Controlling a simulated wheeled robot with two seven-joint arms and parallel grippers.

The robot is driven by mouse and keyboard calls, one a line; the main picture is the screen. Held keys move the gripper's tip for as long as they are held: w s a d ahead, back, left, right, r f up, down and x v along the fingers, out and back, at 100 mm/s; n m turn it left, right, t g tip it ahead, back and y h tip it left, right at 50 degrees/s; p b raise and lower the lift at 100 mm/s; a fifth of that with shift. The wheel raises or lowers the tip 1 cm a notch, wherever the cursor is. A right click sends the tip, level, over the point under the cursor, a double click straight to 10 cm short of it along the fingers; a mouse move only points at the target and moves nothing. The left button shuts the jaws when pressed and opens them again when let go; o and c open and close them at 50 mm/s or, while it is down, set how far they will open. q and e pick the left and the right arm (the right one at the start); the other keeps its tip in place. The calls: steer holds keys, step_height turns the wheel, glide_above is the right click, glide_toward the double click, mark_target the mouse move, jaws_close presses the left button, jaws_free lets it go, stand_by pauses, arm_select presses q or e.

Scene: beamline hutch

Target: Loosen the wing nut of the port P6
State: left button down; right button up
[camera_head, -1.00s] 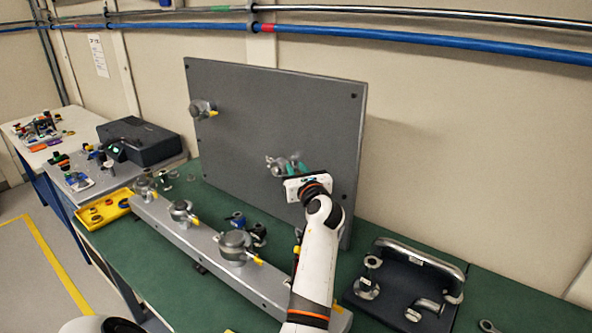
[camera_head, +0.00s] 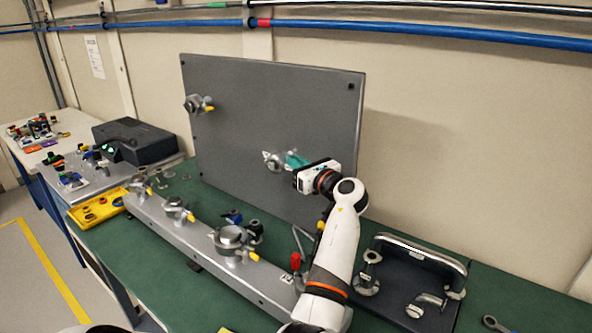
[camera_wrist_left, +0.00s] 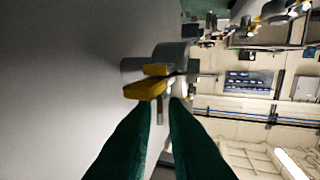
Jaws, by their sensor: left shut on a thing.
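A metal port (camera_head: 271,160) sticks out from the lower middle of the grey upright panel (camera_head: 240,130). No port label is readable. My left gripper (camera_head: 290,158) has teal fingers that reach the port from the right. In the left wrist view the fingers (camera_wrist_left: 161,104) are closed in around the yellow wing nut (camera_wrist_left: 146,89) and its grey stud, with the port's grey body (camera_wrist_left: 170,55) behind. In the head view the fingers hide this wing nut. My right gripper is not in view.
Another port (camera_head: 193,104) with a yellow wing nut is at the panel's upper left. A grey rail (camera_head: 205,246) with several ports runs in front. A dark tray (camera_head: 395,300) with metal pipe parts lies at right. A yellow bin (camera_head: 92,220) stands at left.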

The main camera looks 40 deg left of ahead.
arm_select(q)
steer(key=shift+w+f+n+g+b, duration=0.15)
steer(key=shift+n+g+b, duration=0.1)
steer(key=shift+n+g, duration=0.45)
steer(key=shift+w+r+n+g+b, duration=0.15)
steer(key=shift+n+g, duration=0.25)
steer(key=shift+g, duration=0.6)
steer(key=shift+f, duration=0.1)
steer(key=c, duration=1.6)
jaws_free()
steer(key=shift+c, duration=0.2)
steer(key=shift+a, duration=0.15)
steer(key=d+b, duration=0.3)
steer(key=d, duration=0.9)
